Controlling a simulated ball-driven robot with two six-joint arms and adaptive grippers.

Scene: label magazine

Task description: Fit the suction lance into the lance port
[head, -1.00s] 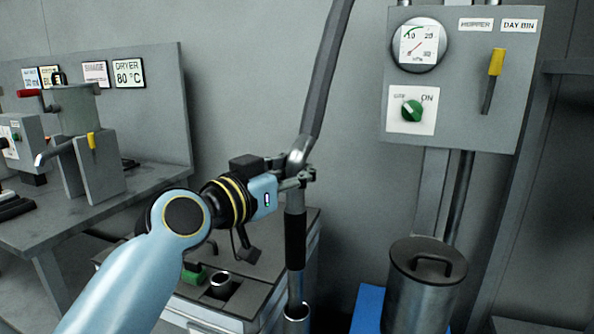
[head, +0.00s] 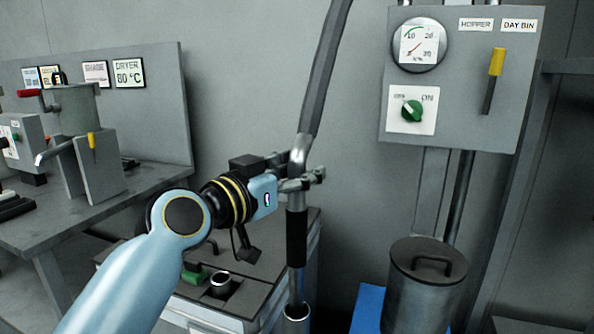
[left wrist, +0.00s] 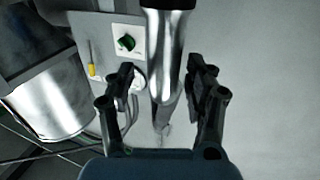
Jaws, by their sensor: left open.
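The suction lance (head: 297,238) is a metal tube with a black sleeve, hanging upright below a grey hose. Its lower end stands in the mouth of an upright metal tube (head: 296,315); how deep is hidden. My left gripper (head: 305,180) is open at the lance's upper part, just below the hose joint. In the left wrist view, the lance's shiny tube (left wrist: 165,65) runs between the spread fingers of the left gripper (left wrist: 163,88), with gaps on both sides. A round metal-rimmed opening (head: 222,280), which may be the lance port, is in the cart top. My right gripper is not in view.
A lidded metal canister (head: 428,285) stands at the right by a blue block (head: 368,308). A grey control panel (head: 460,80) with gauge and green knob is above. The grey cart (head: 262,262) is under my arm. A bench (head: 95,205) is at left.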

